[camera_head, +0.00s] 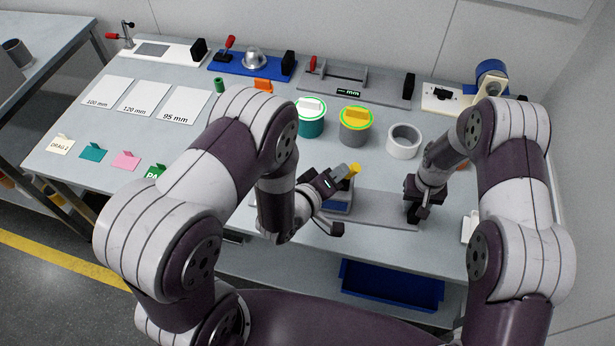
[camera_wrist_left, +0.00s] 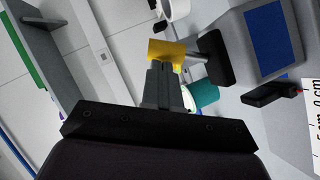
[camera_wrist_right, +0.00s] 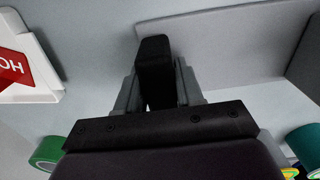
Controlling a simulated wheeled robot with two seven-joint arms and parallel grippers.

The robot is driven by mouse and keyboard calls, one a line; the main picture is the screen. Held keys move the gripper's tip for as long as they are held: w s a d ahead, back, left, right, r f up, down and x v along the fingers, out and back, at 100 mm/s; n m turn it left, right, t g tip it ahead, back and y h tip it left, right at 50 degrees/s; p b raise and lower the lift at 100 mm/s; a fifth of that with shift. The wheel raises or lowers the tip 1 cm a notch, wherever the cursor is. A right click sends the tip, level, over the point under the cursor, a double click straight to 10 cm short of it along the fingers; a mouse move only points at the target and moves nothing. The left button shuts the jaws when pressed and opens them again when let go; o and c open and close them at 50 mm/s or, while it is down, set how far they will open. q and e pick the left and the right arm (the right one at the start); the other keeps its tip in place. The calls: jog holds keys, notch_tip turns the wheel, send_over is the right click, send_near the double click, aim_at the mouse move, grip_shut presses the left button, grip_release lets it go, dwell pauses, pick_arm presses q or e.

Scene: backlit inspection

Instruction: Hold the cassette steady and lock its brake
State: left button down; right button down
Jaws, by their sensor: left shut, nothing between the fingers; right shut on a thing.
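My right gripper (camera_head: 413,205) is shut on the cassette's black upright handle (camera_wrist_right: 154,70) at the right end. My left arm hides the plate's left part.
Several fixtures with black handles line the back, including a blue one (camera_head: 250,64). Labelled cards lie left. A blue bin (camera_head: 390,287) sits below the table.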

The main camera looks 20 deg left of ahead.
pick_arm(q)
jog(key=shift+s, duration=0.1)
dwell(0.4)
pick_arm(e)
jog(key=c, duration=0.6)
grip_release()
jog(key=shift+c, duration=0.2)
pick_arm(q)
jog(key=v, duration=0.7)
jog(key=shift+s, duration=0.1)
